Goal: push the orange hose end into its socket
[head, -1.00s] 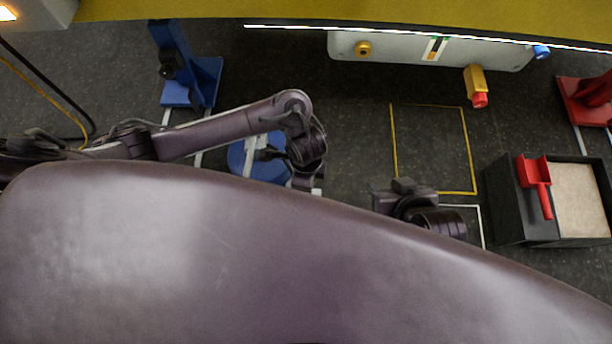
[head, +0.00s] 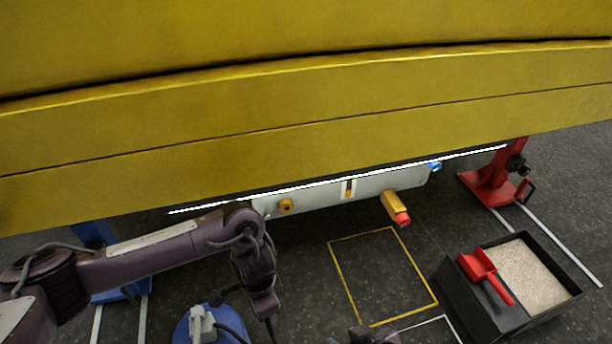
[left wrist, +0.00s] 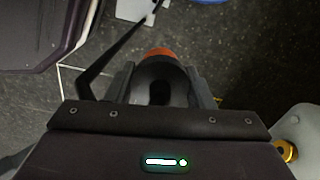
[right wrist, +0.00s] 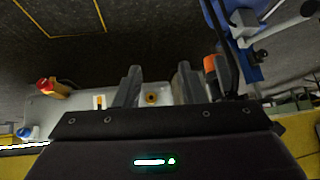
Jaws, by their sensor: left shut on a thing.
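My left gripper (left wrist: 163,88) is shut on the dark hose end, whose orange part (left wrist: 160,52) shows beyond the fingers in the left wrist view. In the head view the left gripper (head: 265,303) hangs below and a little left of the socket, a yellow-orange ring (head: 286,206) on the pale panel (head: 320,196); the hose end is not clear there. The ring also shows at right in the left wrist view (left wrist: 286,151), apart from the hose end. My right gripper (right wrist: 159,85) is open and empty, with the ring (right wrist: 152,98) in the background between its fingers.
A yellow boom (head: 300,130) spans above the panel. The panel bears a yellow block with a red cap (head: 396,208) and a blue fitting (head: 435,166). A black bin (head: 455,295) with a red scoop (head: 486,276) stands right. A blue round base (head: 190,328) is low left.

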